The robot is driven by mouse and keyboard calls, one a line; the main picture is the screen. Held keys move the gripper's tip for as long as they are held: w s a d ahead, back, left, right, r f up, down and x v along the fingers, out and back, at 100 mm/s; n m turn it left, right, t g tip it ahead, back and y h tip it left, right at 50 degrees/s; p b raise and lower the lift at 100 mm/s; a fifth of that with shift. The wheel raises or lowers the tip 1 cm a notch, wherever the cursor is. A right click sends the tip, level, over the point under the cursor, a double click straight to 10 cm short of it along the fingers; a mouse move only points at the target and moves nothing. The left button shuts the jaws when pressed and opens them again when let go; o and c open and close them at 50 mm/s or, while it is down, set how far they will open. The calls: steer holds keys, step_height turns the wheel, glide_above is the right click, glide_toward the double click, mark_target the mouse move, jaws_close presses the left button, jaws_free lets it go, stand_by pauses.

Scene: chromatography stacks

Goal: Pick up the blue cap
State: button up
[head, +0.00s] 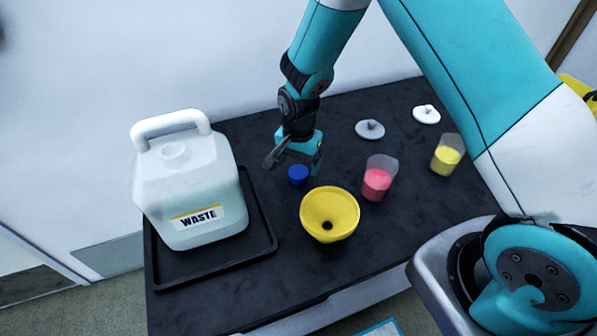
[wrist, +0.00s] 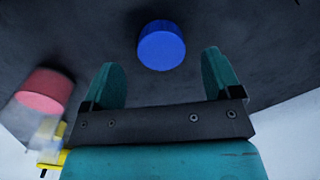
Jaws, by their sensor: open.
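The blue cap (head: 298,174) lies on the black tabletop between the waste jug and the pink beaker. In the wrist view the blue cap (wrist: 161,46) sits beyond the fingertips, roughly centred between them. My gripper (head: 294,166) is open and empty, just above and behind the cap in the head view. In the wrist view its two teal fingers (wrist: 160,72) stand apart with a gap wider than the cap appears. The cap is clear of both fingers, as far as the wrist view shows.
A white waste jug (head: 185,180) stands in a black tray (head: 262,235) at left. A yellow funnel (head: 329,212) is close in front of the cap. A pink beaker (head: 378,178), a yellow beaker (head: 446,155) and two lids (head: 370,129) (head: 426,114) are to the right.

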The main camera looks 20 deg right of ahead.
mark_target(298, 171)
steer(key=shift+w+f, duration=0.1)
steer(key=shift+f, duration=1.45)
steer(key=c, duration=1)
